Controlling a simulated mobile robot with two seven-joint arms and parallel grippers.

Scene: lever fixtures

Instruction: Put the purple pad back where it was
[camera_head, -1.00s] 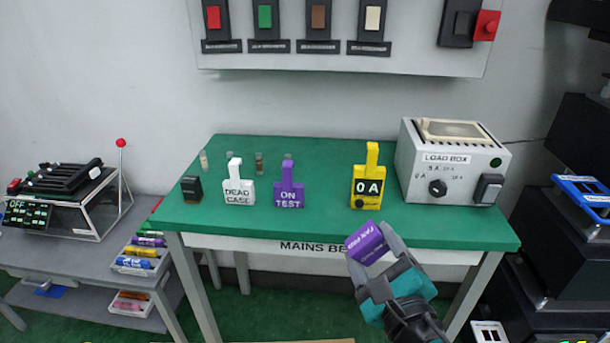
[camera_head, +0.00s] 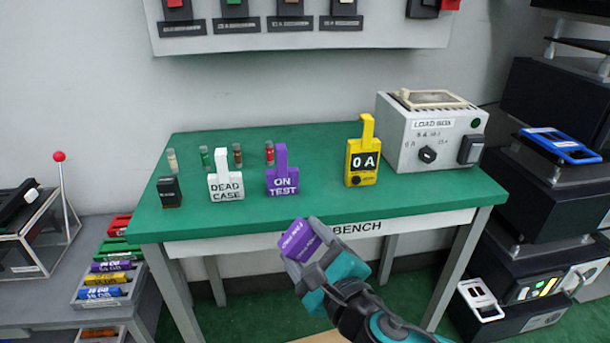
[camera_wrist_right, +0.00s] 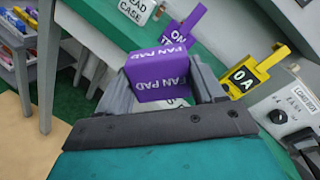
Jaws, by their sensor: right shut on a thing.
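The purple pad (camera_head: 299,241) is a small block with white lettering. In the right wrist view the purple pad (camera_wrist_right: 158,75) reads "FAN PAD". My right gripper (camera_head: 305,250) is shut on it and holds it in the air in front of the green bench's front edge. In the right wrist view the gripper's fingers (camera_wrist_right: 165,95) sit on both sides of the pad. My left gripper is not in view. The pad's former place cannot be made out for certain.
The green bench (camera_head: 235,222) carries a white "DEAD CASE" tag (camera_head: 226,187), a purple "ON TEST" tag (camera_head: 283,181), a yellow meter (camera_head: 362,165) and a load box (camera_head: 430,135). A grey side table (camera_head: 60,312) with coloured sticks (camera_head: 106,280) stands left. Equipment stacks (camera_head: 545,215) stand right.

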